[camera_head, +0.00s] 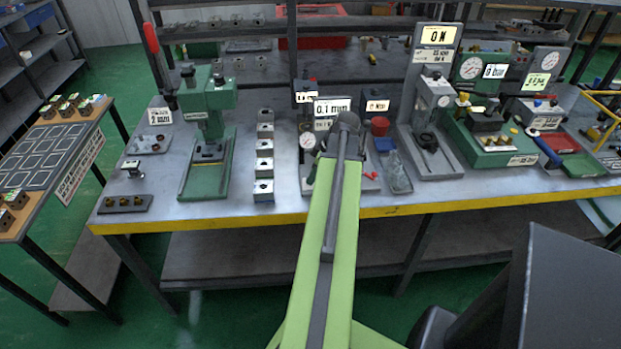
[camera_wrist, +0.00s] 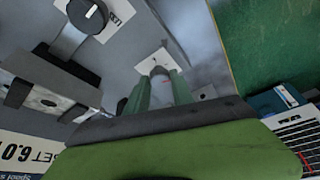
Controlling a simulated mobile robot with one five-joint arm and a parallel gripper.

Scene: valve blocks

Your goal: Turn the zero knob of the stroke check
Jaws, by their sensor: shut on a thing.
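The stroke check stands at the middle of the bench in the head view, with a round dial gauge (camera_head: 307,140) and a "0.1 mm" sign (camera_head: 332,106). My own arm covers much of it there, and my gripper's fingertips are hidden. In the wrist view my gripper (camera_wrist: 162,80) has its two green fingers close around a small dark grey knob (camera_wrist: 161,71). This knob sits before a pale square plate (camera_wrist: 158,55) with a small red mark. The fingers hide most of it, and its lettering is unreadable.
A black round knob (camera_wrist: 87,15) is at the wrist view's upper left. A green press (camera_head: 208,130) and grey stand (camera_head: 435,125) flank the station. Red pieces (camera_head: 371,174) lie near the bench edge.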

